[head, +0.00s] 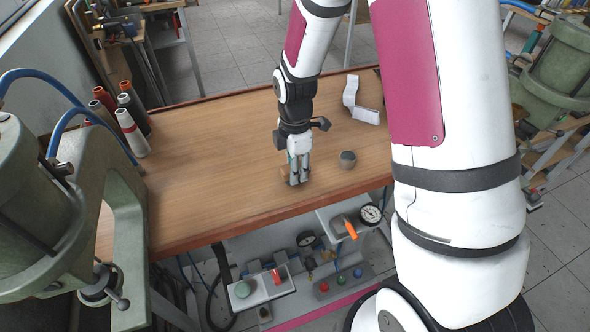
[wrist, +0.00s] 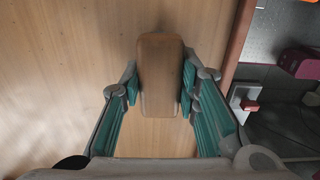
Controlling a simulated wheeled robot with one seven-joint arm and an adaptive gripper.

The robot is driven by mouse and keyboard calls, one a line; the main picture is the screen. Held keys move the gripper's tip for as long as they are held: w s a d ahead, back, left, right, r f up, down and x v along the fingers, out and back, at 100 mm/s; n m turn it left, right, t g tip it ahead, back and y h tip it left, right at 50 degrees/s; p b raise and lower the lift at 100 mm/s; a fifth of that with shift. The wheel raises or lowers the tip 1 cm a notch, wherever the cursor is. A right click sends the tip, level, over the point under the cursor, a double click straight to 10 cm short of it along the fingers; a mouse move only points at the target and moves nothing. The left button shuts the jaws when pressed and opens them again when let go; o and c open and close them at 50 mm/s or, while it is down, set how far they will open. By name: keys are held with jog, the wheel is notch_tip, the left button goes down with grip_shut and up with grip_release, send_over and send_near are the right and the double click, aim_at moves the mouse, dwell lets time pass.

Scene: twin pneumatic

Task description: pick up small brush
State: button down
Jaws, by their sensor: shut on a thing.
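The small brush (wrist: 160,75) shows in the wrist view as a brown, rounded wooden block seen from above. It lies between the teal pads of my gripper (wrist: 160,92), which are shut on its two sides. In the head view my gripper (head: 298,178) points down at the wooden table (head: 220,175), near its front edge. Only a small brown part of the brush (head: 285,172) shows there beside the fingers. The brush's underside is hidden, so I cannot tell whether it touches the table.
A white bent piece (head: 366,114) lies farther back right. Several thread cones (head: 132,132) stand at the left. Green machines (head: 45,200) flank the table. The table's middle left is clear.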

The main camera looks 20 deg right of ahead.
jog(key=shift+r, duration=0.5)
jog(key=shift+s+d+r, duration=0.1)
jog(key=shift+s+r, duration=0.05)
jog(key=shift+r, duration=0.35)
jog(key=shift+s+d+r, duration=0.1)
jog(key=shift+s+r, duration=0.05)
jog(key=shift+r, duration=0.3)
jog(key=s+d, duration=0.3)
jog(key=s, duration=0.4)
jog(key=s+d+r, duration=0.1)
jog(key=s+d, duration=0.2)
jog(key=s, duration=0.4)
jog(key=shift+r, duration=0.15)
jog(key=shift+s, duration=0.1)
